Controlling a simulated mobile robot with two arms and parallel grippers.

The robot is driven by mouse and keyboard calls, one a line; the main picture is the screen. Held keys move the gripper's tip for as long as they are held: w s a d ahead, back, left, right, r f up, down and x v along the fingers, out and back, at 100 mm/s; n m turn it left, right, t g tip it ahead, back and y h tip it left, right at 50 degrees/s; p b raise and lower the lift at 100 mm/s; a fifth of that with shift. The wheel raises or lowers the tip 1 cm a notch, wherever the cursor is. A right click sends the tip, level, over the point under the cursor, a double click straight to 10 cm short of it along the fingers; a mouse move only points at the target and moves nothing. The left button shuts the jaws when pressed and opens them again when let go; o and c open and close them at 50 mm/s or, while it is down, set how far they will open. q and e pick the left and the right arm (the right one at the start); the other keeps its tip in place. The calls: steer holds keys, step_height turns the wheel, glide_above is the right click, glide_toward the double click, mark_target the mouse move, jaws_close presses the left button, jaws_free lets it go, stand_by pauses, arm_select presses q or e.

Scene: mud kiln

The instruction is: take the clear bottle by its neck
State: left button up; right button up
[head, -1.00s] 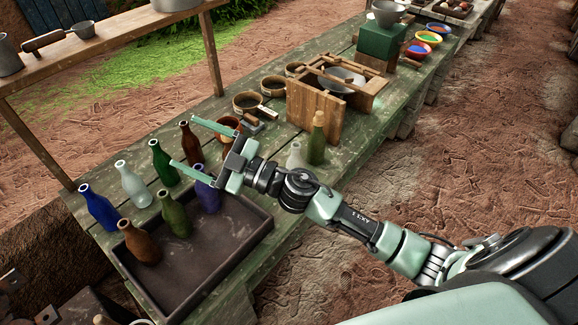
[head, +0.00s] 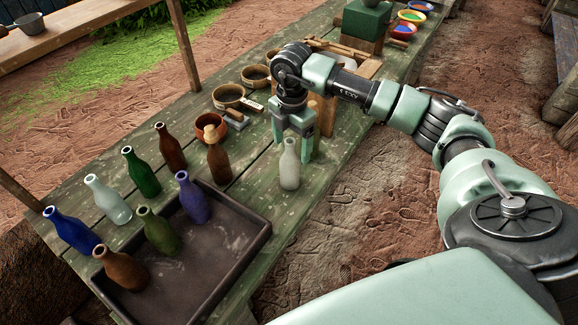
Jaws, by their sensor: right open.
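A clear, frosted bottle (head: 289,172) stands upright on the green plank table, right of the tray. My right gripper (head: 292,149) points down at it, open, with one finger on each side of its neck in the picture. I cannot tell whether the fingers touch the glass. Another pale, clear-looking bottle (head: 109,201) stands at the left, behind the tray. My left gripper is not in view.
A dark tray (head: 235,257) holds brown, green and violet bottles. Blue, green and brown bottles stand behind it. A corked brown bottle (head: 218,162) stands left of my gripper. Round sieves (head: 228,96) and a wooden frame lie farther back.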

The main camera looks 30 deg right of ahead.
mark_target(290, 157)
steer(key=f, duration=0.1)
steer(key=f+p, duration=0.1)
steer(key=f, duration=0.1)
steer(key=f+p, duration=0.1)
steer(key=shift+a+f, duration=0.25)
steer(key=shift+f, duration=0.3)
steer(key=shift+c, duration=1.2)
steer(key=c, duration=1.3)
steer(key=shift+r, duration=0.1)
